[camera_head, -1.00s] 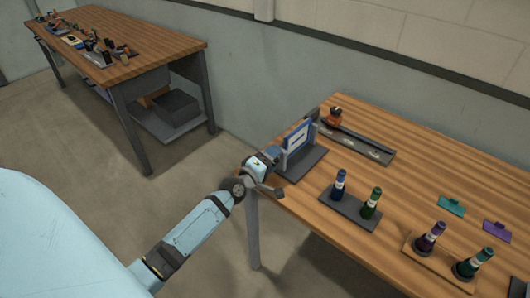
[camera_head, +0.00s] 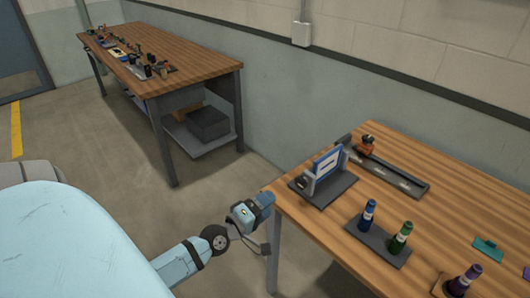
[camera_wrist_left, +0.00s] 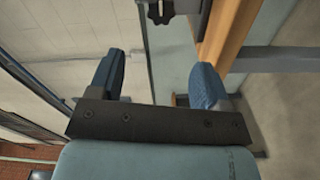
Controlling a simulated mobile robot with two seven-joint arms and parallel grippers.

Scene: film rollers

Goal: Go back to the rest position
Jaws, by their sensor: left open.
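My left gripper (camera_head: 264,204) is at the near left corner of the right-hand wooden table (camera_head: 330,224), just off its edge. In the left wrist view its two blue fingers (camera_wrist_left: 157,80) stand wide apart with nothing between them. The table's wooden edge (camera_wrist_left: 226,35) shows beyond the right finger there. My right gripper is in neither view.
The right-hand table holds a blue-and-white framed stand (camera_head: 325,172), a dark tray (camera_head: 392,176), a blue bottle (camera_head: 367,215), a green bottle (camera_head: 400,238) and a purple bottle (camera_head: 464,282). Another cluttered table (camera_head: 190,66) stands at the back left. Open floor (camera_head: 110,165) lies between.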

